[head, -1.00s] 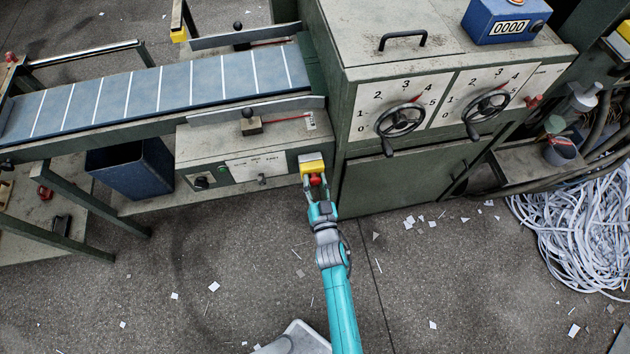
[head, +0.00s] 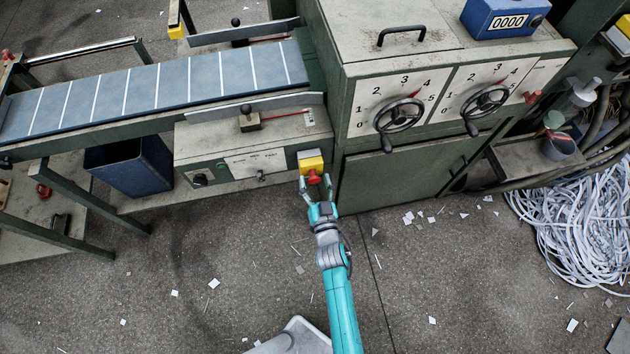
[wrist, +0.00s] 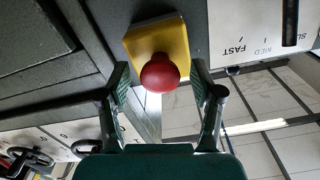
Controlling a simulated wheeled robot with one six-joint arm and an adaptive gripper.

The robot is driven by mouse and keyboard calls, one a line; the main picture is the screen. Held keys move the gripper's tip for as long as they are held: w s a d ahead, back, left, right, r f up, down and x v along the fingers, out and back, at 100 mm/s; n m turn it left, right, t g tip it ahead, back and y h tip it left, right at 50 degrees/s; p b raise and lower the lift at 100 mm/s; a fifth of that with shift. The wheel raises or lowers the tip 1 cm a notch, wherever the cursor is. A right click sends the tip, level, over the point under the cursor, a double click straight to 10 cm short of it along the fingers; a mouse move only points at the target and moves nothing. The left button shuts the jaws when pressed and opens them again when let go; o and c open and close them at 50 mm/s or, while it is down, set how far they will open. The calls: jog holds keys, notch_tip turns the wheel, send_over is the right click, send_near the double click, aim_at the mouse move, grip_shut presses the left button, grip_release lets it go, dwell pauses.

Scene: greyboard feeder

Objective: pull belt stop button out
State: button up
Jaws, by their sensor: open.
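The belt stop button is a red mushroom knob (wrist: 159,73) on a yellow box (wrist: 172,38) in the wrist view. In the head view the red button (head: 313,177) and the yellow box (head: 312,162) sit at the right end of the grey-green control panel under the belt. My gripper (head: 318,187) is open in front of the button. In the wrist view its two fingers (wrist: 160,92) stand on either side, with the knob between and slightly beyond the tips. Gaps show on both sides, so it is not gripped.
The control panel (head: 255,163) with a small knob and switch lies left of the button. A green cabinet (head: 405,177) with two handwheels stands to the right. A blue bin (head: 130,168) is under the belt (head: 160,85). Floor in front is open, with paper scraps.

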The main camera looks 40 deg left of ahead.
jog(key=v, duration=1.2)
dwell(0.3)
jog(key=s+d+r+m+t+h, duration=0.2)
jog(key=s+d+h, duration=0.15)
jog(key=d, duration=0.75)
jog(key=s+d+r+m+t+h, duration=0.1)
jog(key=s+d+r+h, duration=0.3)
jog(key=d, duration=0.6)
jog(key=s+d+r+m+h, duration=0.4)
jog(key=s+d+r+h, duration=0.2)
jog(key=s+d+r, duration=0.7)
jog(key=shift+s+d+r, duration=0.35)
jog(key=shift+s+r, duration=0.45)
jog(key=shift+s, duration=0.05)
